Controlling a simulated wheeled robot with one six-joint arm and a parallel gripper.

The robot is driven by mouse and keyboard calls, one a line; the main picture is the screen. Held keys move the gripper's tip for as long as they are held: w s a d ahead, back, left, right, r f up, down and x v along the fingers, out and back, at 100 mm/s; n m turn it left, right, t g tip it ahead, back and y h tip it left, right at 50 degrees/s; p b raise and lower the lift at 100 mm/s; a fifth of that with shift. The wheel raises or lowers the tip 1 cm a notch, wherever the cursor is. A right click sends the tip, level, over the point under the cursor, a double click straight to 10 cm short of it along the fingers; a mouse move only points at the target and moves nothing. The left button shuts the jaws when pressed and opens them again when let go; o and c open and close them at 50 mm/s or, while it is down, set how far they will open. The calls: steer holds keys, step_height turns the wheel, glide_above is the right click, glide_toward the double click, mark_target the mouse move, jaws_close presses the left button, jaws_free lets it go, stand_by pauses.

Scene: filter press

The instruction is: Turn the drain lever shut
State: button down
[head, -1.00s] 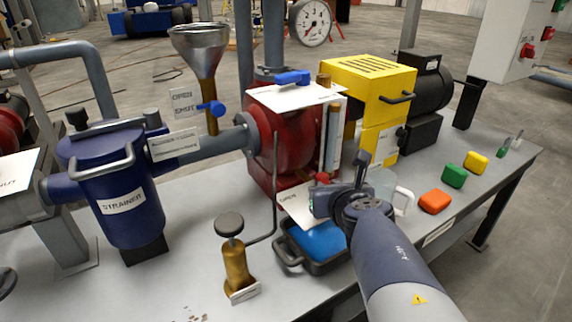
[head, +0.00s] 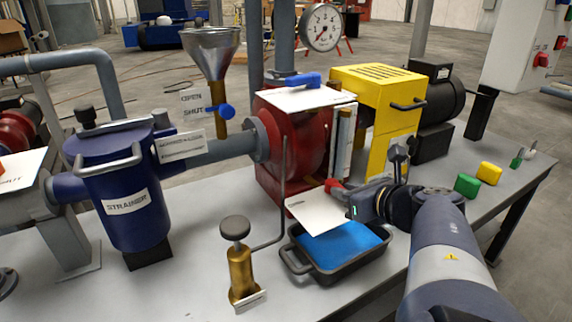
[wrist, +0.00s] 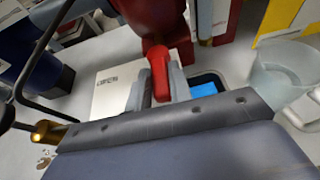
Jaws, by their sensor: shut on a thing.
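The red drain lever (wrist: 158,72) shows in the wrist view, its handle between the two grey fingers of my gripper (wrist: 155,88). It hangs from the red pump body (wrist: 150,20) and points down toward my gripper. In the head view only a small red part of the lever (head: 333,185) shows, low on the front of the pump. My gripper (head: 345,197) reaches it from the right there and hides the rest. A white plate (head: 312,213) lies just below the lever; in the wrist view it reads OPEN.
A black tray (head: 345,271) with a blue inside stands below my gripper. A clear jug (wrist: 282,75) is close on the right in the wrist view. A brass grease cup (head: 240,270) and a blue strainer (head: 125,195) stand left. Green and yellow blocks lie right.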

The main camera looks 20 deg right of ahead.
steer(key=shift+r, duration=0.1)
stand_by(0.5)
steer(key=c, duration=1.3)
jaws_free()
steer(key=shift+d, duration=0.1)
steer(key=shift+p+v, duration=1.7)
steer(key=shift+v, duration=3.65)
steer(key=shift+w+d, duration=0.1)
steer(key=shift+w, duration=0.05)
steer(key=shift+b+x, duration=1.75)
steer(key=shift+x, duration=3.55)
